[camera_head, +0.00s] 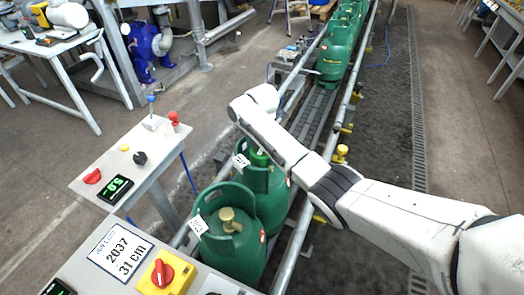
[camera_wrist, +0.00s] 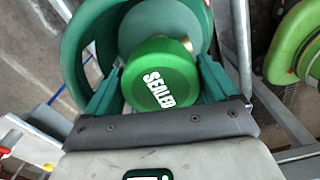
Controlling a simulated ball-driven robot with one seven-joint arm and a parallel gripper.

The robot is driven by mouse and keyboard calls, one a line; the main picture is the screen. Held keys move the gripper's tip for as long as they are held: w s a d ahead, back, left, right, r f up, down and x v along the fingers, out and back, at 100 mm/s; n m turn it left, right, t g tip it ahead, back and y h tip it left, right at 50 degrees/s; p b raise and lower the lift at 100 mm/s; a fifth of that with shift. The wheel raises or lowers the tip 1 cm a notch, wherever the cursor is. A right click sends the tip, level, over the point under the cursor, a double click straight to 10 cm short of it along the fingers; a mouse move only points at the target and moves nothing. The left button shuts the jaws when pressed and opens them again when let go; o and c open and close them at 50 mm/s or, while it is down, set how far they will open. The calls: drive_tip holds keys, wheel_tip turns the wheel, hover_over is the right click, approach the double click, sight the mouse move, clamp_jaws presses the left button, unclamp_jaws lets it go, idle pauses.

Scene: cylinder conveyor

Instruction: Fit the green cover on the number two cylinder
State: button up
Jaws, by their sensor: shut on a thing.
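The green cover (camera_wrist: 160,74), marked SEALED, sits between the two fingers of my gripper (camera_wrist: 160,82) in the wrist view. The fingers are shut on it. Brass of a valve (camera_wrist: 183,41) shows just behind the cover, inside a cylinder's green collar (camera_wrist: 82,38). I cannot tell whether the cover is seated on the valve. In the head view my gripper is at the top of the second nearest green cylinder (camera_head: 267,192), and the cover (camera_head: 257,157) shows inside its collar. That cylinder's white tag (camera_head: 240,161) is too small to read surely.
The nearest cylinder (camera_head: 233,252) has a bare brass valve (camera_head: 229,218) and a white tag (camera_head: 198,225). More green cylinders (camera_head: 335,52) stand farther along the conveyor (camera_head: 316,105). Rails flank it. A control panel (camera_head: 140,152) with knobs stands to the left.

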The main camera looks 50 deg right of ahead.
drive_tip(key=shift+f+b, duration=0.6)
drive_tip(key=shift+f, duration=0.3)
drive_tip(key=o, duration=0.8)
drive_tip(key=shift+r, duration=0.15)
wheel_tip(320, 180, up, 11)
drive_tip(key=shift+f, duration=0.2)
